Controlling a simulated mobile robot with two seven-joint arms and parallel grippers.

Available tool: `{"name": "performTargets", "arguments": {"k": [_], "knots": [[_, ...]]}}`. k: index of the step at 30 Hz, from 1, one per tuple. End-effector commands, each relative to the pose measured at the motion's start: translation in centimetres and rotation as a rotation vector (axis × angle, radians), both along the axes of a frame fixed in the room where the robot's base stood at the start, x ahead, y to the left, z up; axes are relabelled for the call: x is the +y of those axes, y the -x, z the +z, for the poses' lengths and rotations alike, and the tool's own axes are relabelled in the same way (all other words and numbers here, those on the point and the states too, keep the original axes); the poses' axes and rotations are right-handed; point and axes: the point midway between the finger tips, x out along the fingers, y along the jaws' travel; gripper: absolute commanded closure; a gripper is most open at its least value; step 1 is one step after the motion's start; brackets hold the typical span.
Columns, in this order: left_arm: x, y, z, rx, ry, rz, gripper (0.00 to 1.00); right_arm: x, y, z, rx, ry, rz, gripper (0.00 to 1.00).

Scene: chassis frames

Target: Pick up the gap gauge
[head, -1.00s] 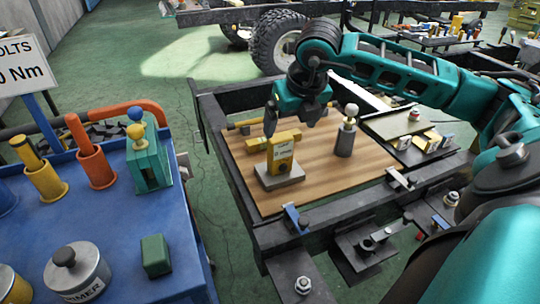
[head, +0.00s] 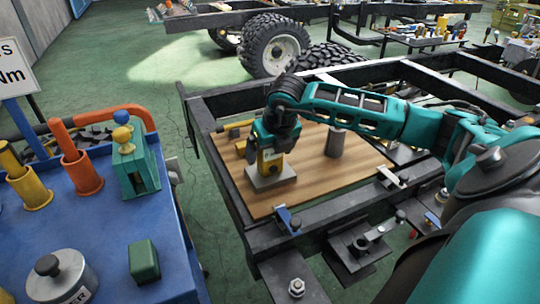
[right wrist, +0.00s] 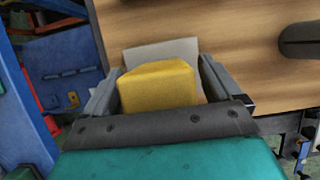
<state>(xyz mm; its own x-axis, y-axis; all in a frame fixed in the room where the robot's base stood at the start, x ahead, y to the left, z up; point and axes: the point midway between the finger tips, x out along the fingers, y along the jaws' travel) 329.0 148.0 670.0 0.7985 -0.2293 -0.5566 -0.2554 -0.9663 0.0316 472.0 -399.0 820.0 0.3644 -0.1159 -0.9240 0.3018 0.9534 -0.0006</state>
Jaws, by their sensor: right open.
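The gap gauge, a yellow block (head: 270,164), stands upright on a grey base plate (head: 272,181) on the wooden board (head: 330,184). In the right wrist view the yellow block (right wrist: 158,86) shows between the two grey fingers, with the pale base plate (right wrist: 160,50) beyond it. My right gripper (head: 266,150) is open and down around the top of the block, hiding its upper part in the head view. I cannot tell whether the fingers touch it. My left gripper is not in view.
A grey cylinder (head: 335,141) stands on the board to the right of the block. Yellow bar-shaped things lie behind it. A dark chassis frame (head: 222,190) surrounds the board. A blue cart (head: 100,232) with cups, a green holder and a tin stands at the left.

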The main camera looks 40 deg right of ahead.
Motion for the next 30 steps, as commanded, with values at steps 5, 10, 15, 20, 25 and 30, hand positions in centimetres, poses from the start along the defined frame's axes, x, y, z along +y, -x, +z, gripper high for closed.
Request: {"name": "performTargets", "arguments": {"k": [5,10,15,20,25,30], "knots": [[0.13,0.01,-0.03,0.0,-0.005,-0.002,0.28,0.0,0.01,0.04,0.0,0.0,0.0,0.14],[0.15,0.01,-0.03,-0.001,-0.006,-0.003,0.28,0.01,0.02,0.06,0.0,0.0,0.0,0.31],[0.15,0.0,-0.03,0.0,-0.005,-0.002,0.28,0.0,0.02,0.07,0.0,0.0,0.0,0.47],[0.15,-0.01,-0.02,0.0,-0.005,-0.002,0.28,0.0,0.02,0.08,0.0,0.0,0.0,0.62],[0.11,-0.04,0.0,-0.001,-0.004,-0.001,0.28,-0.01,-0.01,0.13,-0.002,-0.001,-0.001,0.69],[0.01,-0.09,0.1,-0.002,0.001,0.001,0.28,-0.02,-0.02,0.26,-0.002,-0.001,-0.001,0.7]]}}
